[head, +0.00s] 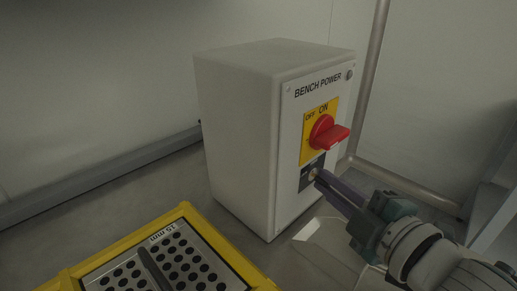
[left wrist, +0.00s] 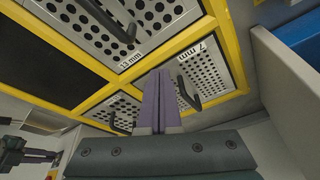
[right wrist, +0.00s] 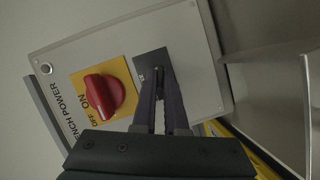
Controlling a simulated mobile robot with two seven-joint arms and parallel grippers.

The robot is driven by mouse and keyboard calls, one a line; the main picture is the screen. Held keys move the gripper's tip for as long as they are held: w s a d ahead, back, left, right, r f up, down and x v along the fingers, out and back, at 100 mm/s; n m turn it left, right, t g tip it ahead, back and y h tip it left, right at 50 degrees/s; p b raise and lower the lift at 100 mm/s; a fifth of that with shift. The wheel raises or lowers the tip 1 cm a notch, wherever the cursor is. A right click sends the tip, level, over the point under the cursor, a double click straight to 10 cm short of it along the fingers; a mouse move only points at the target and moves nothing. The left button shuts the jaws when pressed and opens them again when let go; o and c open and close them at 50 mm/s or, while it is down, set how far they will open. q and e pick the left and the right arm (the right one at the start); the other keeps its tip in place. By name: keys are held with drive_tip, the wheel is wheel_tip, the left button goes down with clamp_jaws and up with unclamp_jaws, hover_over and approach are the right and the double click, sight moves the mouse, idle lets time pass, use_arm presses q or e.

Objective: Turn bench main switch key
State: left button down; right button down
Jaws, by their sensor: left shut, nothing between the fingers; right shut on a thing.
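The white bench power box (head: 237,130) stands upright with its labelled panel facing right in the head view. A red rotary knob (head: 324,133) sits on a yellow plate marked OFF and ON; it also shows in the right wrist view (right wrist: 101,93). Below the knob is a dark key switch plate (head: 306,182). My right gripper (head: 319,176) has its fingertips at this plate, shut on the small key (right wrist: 158,76), which is mostly hidden between the fingers. The key's angle cannot be told. My left gripper (left wrist: 159,74) is shut and empty, above the yellow-framed trays.
A yellow-framed tray (head: 184,209) with a perforated insert lies in front of the box. In the left wrist view several such inserts with dark handles (left wrist: 187,93) show, and a blue bin (left wrist: 303,38) is at right. A metal post (head: 371,75) stands behind the box.

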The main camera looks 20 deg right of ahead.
use_arm(q)
wheel_tip(320, 180, down, 2)
drive_tip(key=shift+f+b, duration=0.25)
drive_tip(key=shift+b, duration=0.7)
use_arm(e)
drive_tip(key=shift+f+n+t, duration=0.25)
drive_tip(key=shift+n+t, duration=0.15)
drive_tip(key=shift+n, duration=0.4)
use_arm(q)
drive_tip(key=shift+a+f+b, duration=0.1)
drive_tip(key=shift+f+b, duration=0.4)
drive_tip(key=shift+f, duration=0.05)
use_arm(e)
drive_tip(key=shift+r+n+h, duration=0.1)
drive_tip(key=shift+n+h, duration=0.2)
drive_tip(key=shift+n, duration=0.2)
drive_tip(key=c, duration=1)
unclamp_jaws()
drive_tip(key=shift+o, duration=0.2)
use_arm(q)
drive_tip(key=shift+r+p, duration=0.4)
drive_tip(key=shift+r, duration=0.05)
use_arm(e)
drive_tip(key=s, duration=1)
drive_tip(key=shift+r, duration=0.3)
